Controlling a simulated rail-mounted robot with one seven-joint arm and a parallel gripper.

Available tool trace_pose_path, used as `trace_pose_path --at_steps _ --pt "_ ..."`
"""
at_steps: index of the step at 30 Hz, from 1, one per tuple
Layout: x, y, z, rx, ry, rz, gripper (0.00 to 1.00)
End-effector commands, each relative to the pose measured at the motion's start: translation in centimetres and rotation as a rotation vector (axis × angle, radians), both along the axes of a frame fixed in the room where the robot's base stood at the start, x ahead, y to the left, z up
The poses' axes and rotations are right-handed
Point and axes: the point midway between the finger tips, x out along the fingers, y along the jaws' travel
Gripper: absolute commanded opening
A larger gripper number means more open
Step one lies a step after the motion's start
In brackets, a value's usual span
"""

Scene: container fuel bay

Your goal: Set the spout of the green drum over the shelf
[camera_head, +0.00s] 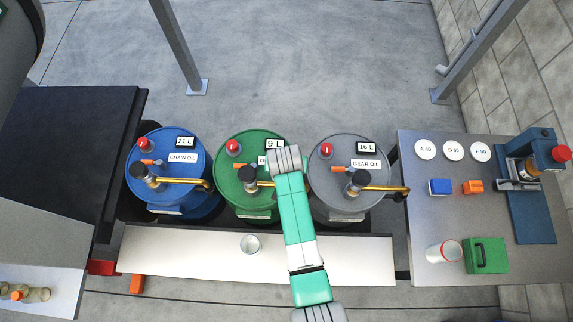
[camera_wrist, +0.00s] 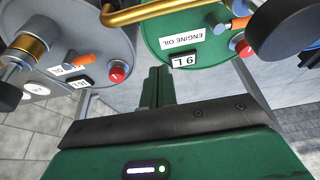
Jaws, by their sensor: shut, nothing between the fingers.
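The green drum (camera_head: 235,200) stands between the blue and grey drums. It carries a "9 L" plate and, in the wrist view, an "ENGINE OIL" label (camera_wrist: 181,38). Its brass spout (camera_head: 263,183) points right, toward the grey drum, not over the shelf; my arm covers its outer end. The spout also crosses the top of the wrist view (camera_wrist: 150,11). A black knob (camera_head: 247,174) tops its tap. The pale shelf (camera_head: 190,252) runs along the drums' near side. My gripper (camera_wrist: 156,75) is shut and empty, near the green drum's rim, apart from the spout. The head view hides its fingers.
A clear glass (camera_head: 250,244) stands on the shelf, below the green drum in the picture. The blue drum (camera_head: 188,142) and grey drum (camera_head: 325,195) have similar brass spouts pointing right. A grey bench (camera_head: 420,200) with small items stands at right.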

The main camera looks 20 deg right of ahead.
Motion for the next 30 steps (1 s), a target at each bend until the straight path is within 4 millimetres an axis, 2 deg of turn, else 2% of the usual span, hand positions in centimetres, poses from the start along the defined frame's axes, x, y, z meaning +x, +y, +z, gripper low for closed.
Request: trace_pose_path --at_steps 1,9,13,18,30 --pt "0.4 -0.2 -1.5 0.0 0.002 0.0 0.0" --pt "2.2 -1.1 -7.1 0.0 0.001 0.0 0.0" --pt "0.2 -0.1 -6.8 0.0 0.0 0.0 0.0" --pt "-1.1 0.6 -7.2 0.0 0.0 0.0 0.0" --pt "-1.4 0.7 -7.3 0.0 -0.001 -0.001 0.0"
